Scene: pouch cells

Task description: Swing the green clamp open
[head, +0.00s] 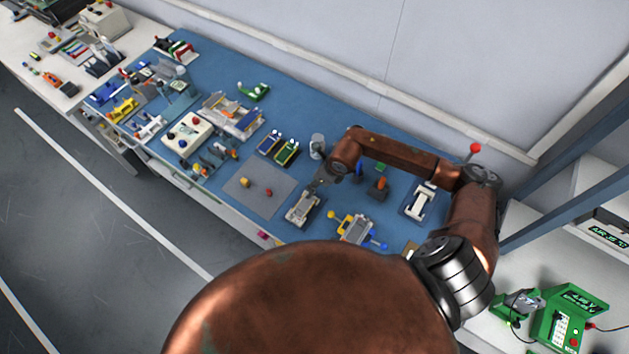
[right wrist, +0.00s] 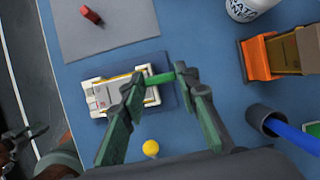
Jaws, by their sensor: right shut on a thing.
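A white and beige fixture (head: 300,211) lies on the blue bench in front of my right gripper (head: 315,187). In the right wrist view the fixture (right wrist: 103,95) lies flat, and the green clamp (right wrist: 160,78) stretches out from its right end. The two dark fingers of my right gripper (right wrist: 159,77) are on either side of the green clamp's bar and closed on it. The fingers hide part of the fixture. My left gripper does not show in the head view. A dark claw-like part, which looks like my left gripper (right wrist: 17,138), is at the lower left edge of the right wrist view, its fingers unclear.
A grey mat (head: 245,197) with small red and yellow pieces lies left of the fixture. A white cylinder (head: 317,145) stands behind it. An orange-handled block (head: 377,188) and a yellow and blue device (head: 355,229) are close on the right. The bench's front edge is near.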

